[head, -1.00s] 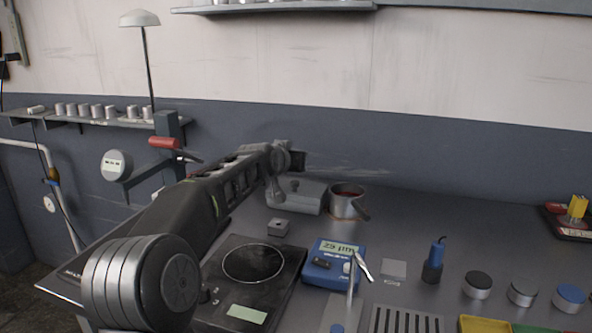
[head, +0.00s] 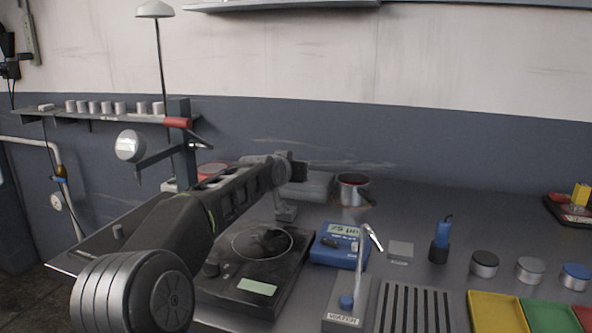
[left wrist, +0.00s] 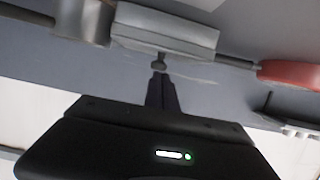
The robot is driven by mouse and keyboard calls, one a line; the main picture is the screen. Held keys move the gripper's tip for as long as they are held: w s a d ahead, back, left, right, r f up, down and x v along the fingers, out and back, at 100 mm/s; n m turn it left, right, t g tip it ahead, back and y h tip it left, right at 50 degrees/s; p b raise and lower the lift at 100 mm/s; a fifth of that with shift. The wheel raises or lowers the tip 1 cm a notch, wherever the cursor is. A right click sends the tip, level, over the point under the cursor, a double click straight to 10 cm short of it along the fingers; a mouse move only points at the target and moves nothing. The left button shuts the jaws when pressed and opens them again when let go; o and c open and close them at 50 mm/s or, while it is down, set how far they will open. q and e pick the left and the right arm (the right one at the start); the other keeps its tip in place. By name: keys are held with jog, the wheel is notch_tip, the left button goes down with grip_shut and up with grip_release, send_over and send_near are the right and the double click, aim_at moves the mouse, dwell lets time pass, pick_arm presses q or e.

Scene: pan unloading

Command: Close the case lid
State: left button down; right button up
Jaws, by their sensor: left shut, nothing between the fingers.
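A grey box, which I take for the case (head: 312,186), stands at the back of the bench near the wall. My left forearm and wrist cover its left part in the head view. In the left wrist view the case (left wrist: 165,28) shows upside down, with a small knob (left wrist: 159,64) at its lid side. I cannot tell surely whether the lid is fully down. My right gripper is not in view.
A metal pan (head: 353,190) stands just right of the case. A hotplate (head: 225,287) lies under my left arm, with a blue scale (head: 338,246) to its right. A red dish (left wrist: 292,73) is on the case's other side. A water spout (head: 361,260) rises in front.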

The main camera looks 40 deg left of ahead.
pick_arm(q)
notch_tip(320, 180, down, 2)
jog(key=shift+s+f+g, duration=0.15)
jog(key=shift+f+g, duration=0.05)
jog(key=shift+g, duration=0.1)
notch_tip(320, 180, up, 5)
jog(key=p, duration=0.3)
jog(key=s+d+f, duration=0.1)
jog(key=s, duration=0.2)
jog(key=s+d+f+b, duration=0.1)
jog(key=s, duration=0.1)
jog(key=s+f+b, duration=0.1)
jog(key=s, duration=0.2)
jog(key=shift+s+d+f, duration=0.25)
jog(key=shift+s+d, duration=0.1)
jog(key=shift+d, duration=0.05)
jog(key=shift+s+d, duration=0.15)
